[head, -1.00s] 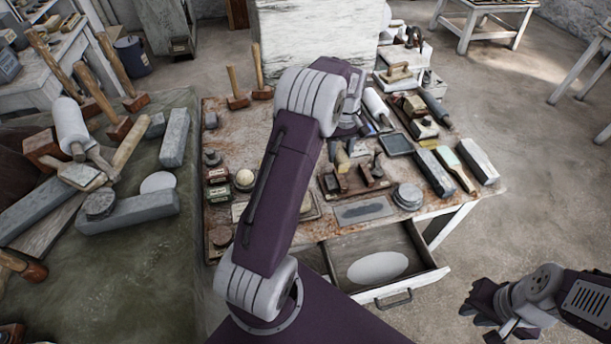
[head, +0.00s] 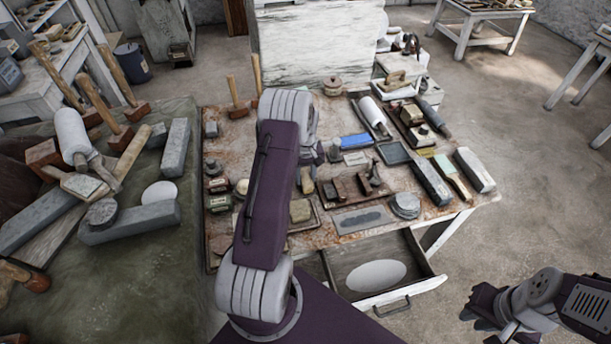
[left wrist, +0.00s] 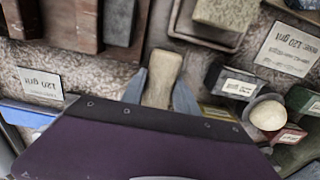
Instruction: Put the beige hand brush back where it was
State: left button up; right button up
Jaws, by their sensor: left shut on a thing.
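The beige hand brush shows as a pale handle end (left wrist: 163,75) between the two grey fingers of my left gripper (left wrist: 165,95) in the left wrist view. In the head view its pale end (head: 307,186) shows just below my left gripper (head: 308,162), over the worktable (head: 240,145). My left gripper is shut on it. The rest of the brush is hidden by the gripper, and I cannot tell whether it touches the table. My right gripper (head: 480,304) is at the lower right over the floor, away from the table; its jaw opening is unclear.
A tray with dark blocks (head: 345,190) lies right of the brush, and a tray with a beige block (head: 300,211) lies nearer. A blue item (head: 355,141) and a label card (head: 356,158) lie beyond. The open drawer (head: 405,290) juts out in front.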

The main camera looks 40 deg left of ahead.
aim_at(305, 176)
pick_arm(q)
jog(key=shift+f, duration=0.1)
jog(key=o, duration=1.2)
notch_tip(305, 176, up, 12)
jog(key=b, duration=0.1)
jog(key=s+d+m, duration=0.3)
jog(key=s+d, duration=0.2)
jog(key=d, duration=0.2)
jog(key=s+d+m, duration=0.3)
jog(key=s+d, duration=0.3)
jog(key=d, duration=0.1)
jog(key=s+d+m+t, duration=0.1)
jog(key=s+d+m, duration=0.3)
jog(key=s+d, duration=0.2)
jog(key=shift+s+d+f, duration=0.1)
jog(key=shift+d+f, duration=0.15)
jog(key=shift+d, duration=0.2)
